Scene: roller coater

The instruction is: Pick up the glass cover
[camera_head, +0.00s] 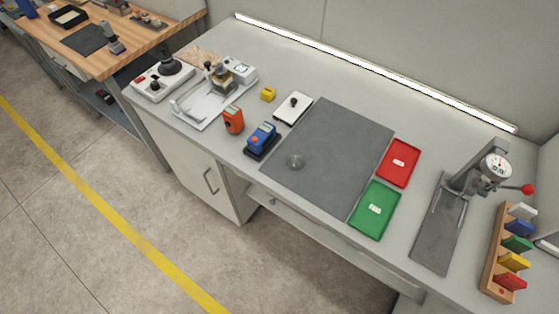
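A small round, clear-looking disc, which appears to be the glass cover (296,162), lies on the dark grey mat (340,135) near its front left part. Nothing touches it or covers it. My gripper is not in view in the head camera view.
Left of the mat are a blue device (262,136), an orange device (233,120), a yellow block (268,94) and a white plate with a black knob (293,107). Red (411,152) and green (386,197) trays lie right. A dial gauge press (482,177) stands farther right.

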